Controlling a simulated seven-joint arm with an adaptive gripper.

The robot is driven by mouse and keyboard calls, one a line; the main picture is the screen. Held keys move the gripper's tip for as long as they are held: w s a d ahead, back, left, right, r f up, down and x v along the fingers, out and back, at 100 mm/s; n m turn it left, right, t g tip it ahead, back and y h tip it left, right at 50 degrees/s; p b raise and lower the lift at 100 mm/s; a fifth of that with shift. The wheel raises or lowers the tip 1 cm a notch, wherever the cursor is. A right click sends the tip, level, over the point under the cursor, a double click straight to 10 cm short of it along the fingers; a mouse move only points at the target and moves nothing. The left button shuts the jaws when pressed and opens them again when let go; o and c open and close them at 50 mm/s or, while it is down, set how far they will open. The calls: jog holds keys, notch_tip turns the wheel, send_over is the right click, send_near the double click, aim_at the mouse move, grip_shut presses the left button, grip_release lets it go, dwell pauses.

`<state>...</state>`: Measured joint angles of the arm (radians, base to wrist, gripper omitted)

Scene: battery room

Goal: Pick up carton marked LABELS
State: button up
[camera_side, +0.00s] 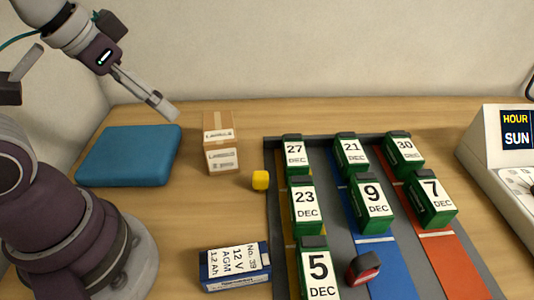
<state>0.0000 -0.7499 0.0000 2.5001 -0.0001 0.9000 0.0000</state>
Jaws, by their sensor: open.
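The carton marked LABELS (221,143) is a small brown cardboard box with white labels on its top and front. It stands upright on the wooden table, between the blue pad and the dark tray. My gripper (168,110) is at the upper left, above the back edge of the blue pad. It is left of the carton and higher, apart from it. It is open, with nothing seen between its fingers.
A blue pad (130,156) lies left of the carton. A blue battery (235,267) lies in front. Several green dated blocks (304,204) stand on a striped tray (339,247). A white device (492,150) is far right.

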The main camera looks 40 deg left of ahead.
jog(key=o, duration=0.4)
jog(key=m+g+y, duration=0.3)
jog(key=m, duration=2.2)
send_near(219, 126)
jog(key=shift+w+f, duration=0.1)
jog(key=shift+f, duration=0.85)
jog(key=shift+y, duration=0.3)
jog(key=x, duration=0.9)
jog(key=shift+a+f, duration=0.15)
jog(key=shift+f, duration=0.2)
jog(key=shift+w+a+f, duration=0.15)
jog(key=shift+w+f, duration=0.05)
jog(key=shift+f, duration=0.25)
jog(key=shift+f, duration=0.25)
